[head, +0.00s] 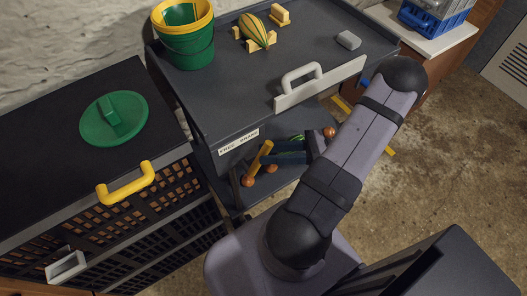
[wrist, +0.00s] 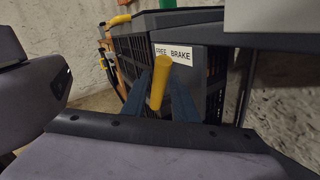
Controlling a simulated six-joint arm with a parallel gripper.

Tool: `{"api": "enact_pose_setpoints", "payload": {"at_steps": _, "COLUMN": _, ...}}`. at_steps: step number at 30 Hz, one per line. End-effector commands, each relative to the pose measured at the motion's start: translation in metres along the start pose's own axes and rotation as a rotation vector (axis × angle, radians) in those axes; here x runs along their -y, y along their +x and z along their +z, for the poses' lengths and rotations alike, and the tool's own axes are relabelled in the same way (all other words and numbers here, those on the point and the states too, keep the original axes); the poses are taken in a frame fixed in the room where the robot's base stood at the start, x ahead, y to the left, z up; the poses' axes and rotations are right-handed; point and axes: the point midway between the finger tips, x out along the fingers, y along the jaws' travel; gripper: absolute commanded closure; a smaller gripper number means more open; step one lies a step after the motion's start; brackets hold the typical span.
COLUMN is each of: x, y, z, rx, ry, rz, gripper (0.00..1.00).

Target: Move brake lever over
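The brake lever (head: 258,161) is a yellow-orange bar sticking out below the front edge of the grey cart (head: 215,108). A white label (head: 238,142) reads FREE at left and BRAKE at right. In the wrist view the lever (wrist: 158,88) stands nearly upright, its top near the end of FREE on the label (wrist: 174,54). My gripper (head: 271,152) points at the lever from the right. In the wrist view its blue fingers (wrist: 160,100) are apart, one on each side of the lever. I cannot tell whether they touch it. The lever's base is hidden.
The cart top holds a green bucket (head: 187,45) with a yellow rim, a striped gourd (head: 257,30) on a stand and a grey block (head: 348,40). A white handle (head: 318,83) is on its right edge. A black crate (head: 110,190) with a yellow handle (head: 126,184) stands at left.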

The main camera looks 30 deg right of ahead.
Motion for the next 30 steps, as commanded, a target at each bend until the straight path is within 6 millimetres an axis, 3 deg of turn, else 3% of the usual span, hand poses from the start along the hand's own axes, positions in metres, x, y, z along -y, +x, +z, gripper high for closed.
{"api": "enact_pose_setpoints", "payload": {"at_steps": 6, "x": 0.0, "y": 0.018, "z": 0.0, "rx": 0.0, "ry": -0.001, "rz": 0.0, "gripper": 0.74}}
{"api": "enact_pose_setpoints", "payload": {"at_steps": 16, "x": 0.0, "y": 0.022, "z": 0.0, "rx": -0.001, "ry": -0.002, "rz": 0.0, "gripper": 0.74}}
{"api": "enact_pose_setpoints", "payload": {"at_steps": 17, "x": 0.0, "y": 0.022, "z": 0.0, "rx": -0.001, "ry": -0.001, "rz": 0.0, "gripper": 0.76}}
{"api": "enact_pose_setpoints", "payload": {"at_steps": 20, "x": 0.0, "y": 0.022, "z": 0.0, "rx": -0.001, "ry": -0.001, "rz": 0.0, "gripper": 1.0}}
{"api": "enact_pose_setpoints", "payload": {"at_steps": 30, "x": -0.002, "y": 0.023, "z": 0.003, "rx": -0.015, "ry": -0.011, "rz": -0.003, "gripper": 1.0}}
